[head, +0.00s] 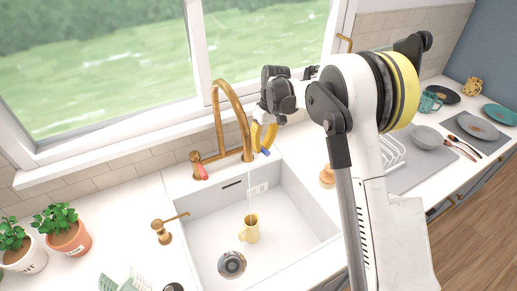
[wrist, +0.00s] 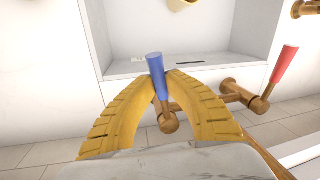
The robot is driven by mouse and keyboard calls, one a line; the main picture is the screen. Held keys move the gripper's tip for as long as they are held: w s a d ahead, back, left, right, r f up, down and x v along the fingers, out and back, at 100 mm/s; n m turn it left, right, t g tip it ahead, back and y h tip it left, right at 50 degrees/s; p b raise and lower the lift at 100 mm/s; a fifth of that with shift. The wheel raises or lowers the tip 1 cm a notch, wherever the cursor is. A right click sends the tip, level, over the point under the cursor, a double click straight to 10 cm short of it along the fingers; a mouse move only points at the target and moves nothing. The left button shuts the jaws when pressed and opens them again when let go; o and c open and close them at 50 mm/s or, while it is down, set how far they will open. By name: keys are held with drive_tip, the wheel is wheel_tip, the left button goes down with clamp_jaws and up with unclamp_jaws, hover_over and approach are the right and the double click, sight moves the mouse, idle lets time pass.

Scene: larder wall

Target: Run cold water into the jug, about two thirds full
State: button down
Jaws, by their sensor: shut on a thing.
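The pale yellow jug (head: 250,232) stands upright on the sink floor, under the brass tap spout (head: 245,140). A thin pale stream appears to run from the spout into it; its water level cannot be made out. The blue tap handle (head: 265,152) is at the right of the tap, the red handle (head: 200,172) at the left. My gripper (head: 262,138) is shut on the blue handle. In the wrist view, the yellow fingers (wrist: 160,78) close around the blue handle (wrist: 155,64). The red handle (wrist: 285,65) stands clear at right, and part of the jug (wrist: 183,4) shows at the top edge.
The white sink (head: 200,235) has a drain (head: 232,264) left of the jug. A brass soap dispenser (head: 163,232) and potted plants (head: 68,236) stand to the left. A dish rack (head: 392,152) and grey bowl (head: 427,137) are at right, partly behind my arm. The window is behind the tap.

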drive_tip(key=c, duration=1.4)
unclamp_jaws()
drive_tip(key=r, duration=0.4)
drive_tip(key=d+r, duration=0.1)
drive_tip(key=r, duration=0.3)
drive_tip(key=w+d+r, duration=0.1)
drive_tip(key=r, duration=0.2)
drive_tip(key=shift+w+r, duration=0.1)
drive_tip(key=shift+r, duration=0.3)
